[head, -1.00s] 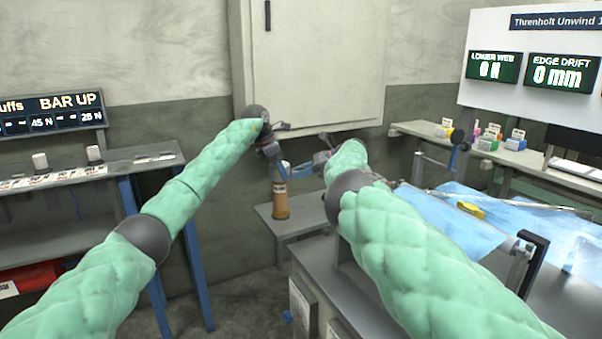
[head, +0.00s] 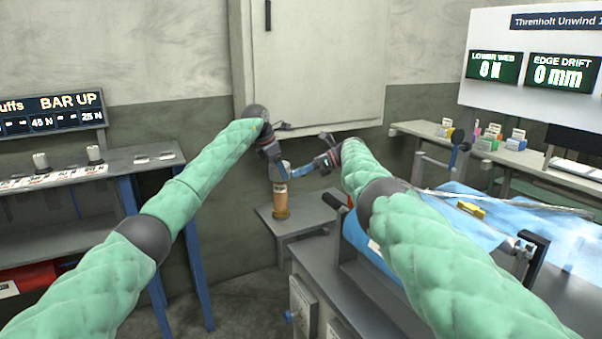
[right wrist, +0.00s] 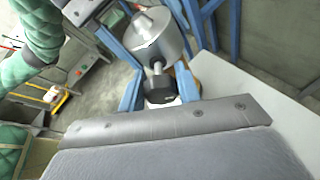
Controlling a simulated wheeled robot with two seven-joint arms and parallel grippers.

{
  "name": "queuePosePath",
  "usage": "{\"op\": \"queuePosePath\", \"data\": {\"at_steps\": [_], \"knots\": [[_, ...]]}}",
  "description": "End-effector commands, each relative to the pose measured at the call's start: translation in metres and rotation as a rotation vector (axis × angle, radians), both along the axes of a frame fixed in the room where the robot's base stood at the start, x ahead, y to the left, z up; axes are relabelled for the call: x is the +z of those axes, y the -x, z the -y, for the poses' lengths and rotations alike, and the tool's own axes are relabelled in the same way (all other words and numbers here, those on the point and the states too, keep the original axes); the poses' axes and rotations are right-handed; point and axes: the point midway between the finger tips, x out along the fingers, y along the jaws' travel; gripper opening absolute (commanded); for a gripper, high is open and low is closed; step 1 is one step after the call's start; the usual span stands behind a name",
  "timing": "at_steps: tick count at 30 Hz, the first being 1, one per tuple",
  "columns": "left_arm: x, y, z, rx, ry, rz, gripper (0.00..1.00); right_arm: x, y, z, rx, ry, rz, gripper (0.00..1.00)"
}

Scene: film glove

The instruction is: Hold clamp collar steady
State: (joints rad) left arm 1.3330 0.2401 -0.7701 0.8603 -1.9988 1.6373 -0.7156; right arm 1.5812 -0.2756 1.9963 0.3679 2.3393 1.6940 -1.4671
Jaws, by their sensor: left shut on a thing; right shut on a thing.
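In the head view a grey-topped upright cylinder (head: 281,171), which I take for the clamp collar, stands above an orange-brown cylindrical post (head: 281,205). My left gripper (head: 279,172) comes down from the upper left and is shut at this grey part; the exact contact is too small to tell. My right gripper (head: 294,174) reaches in from the right with blue fingers. In the right wrist view its fingers (right wrist: 160,92) are shut on a black knob (right wrist: 159,91). A metal stem joins the knob to a shiny grey cylinder (right wrist: 157,38).
The post stands on a small grey table (head: 300,222). A machine with blue film (head: 490,232) and a yellow tool (head: 471,209) fills the right side. A bench (head: 80,180) stands left, a wall cabinet (head: 310,65) behind. The floor between benches looks clear.

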Motion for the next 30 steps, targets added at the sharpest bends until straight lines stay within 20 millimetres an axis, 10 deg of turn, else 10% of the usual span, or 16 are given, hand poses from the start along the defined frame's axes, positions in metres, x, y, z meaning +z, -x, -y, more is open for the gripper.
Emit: {"op": "queuePosePath", "data": {"at_steps": [2, 3, 6, 19, 30], "knots": [[0.000, 0.000, 0.000, 0.000, -0.001, -0.001, 0.25, 0.000, -0.001, 0.001, -0.002, 0.001, 0.001, 0.10], [0.000, 0.000, -0.001, 0.000, -0.001, -0.001, 0.25, 0.000, -0.001, 0.001, -0.003, 0.001, 0.001, 0.35], [0.000, 0.000, 0.000, 0.000, -0.001, -0.001, 0.25, 0.000, 0.000, 0.001, -0.002, 0.001, 0.001, 0.55], [0.000, 0.000, 0.000, 0.000, -0.001, -0.001, 0.25, 0.003, -0.001, 0.009, -0.001, 0.000, 0.001, 0.55], [-0.001, 0.000, 0.000, 0.000, -0.001, -0.001, 0.25, 0.027, -0.010, 0.071, -0.002, 0.001, 0.002, 0.55]]}}
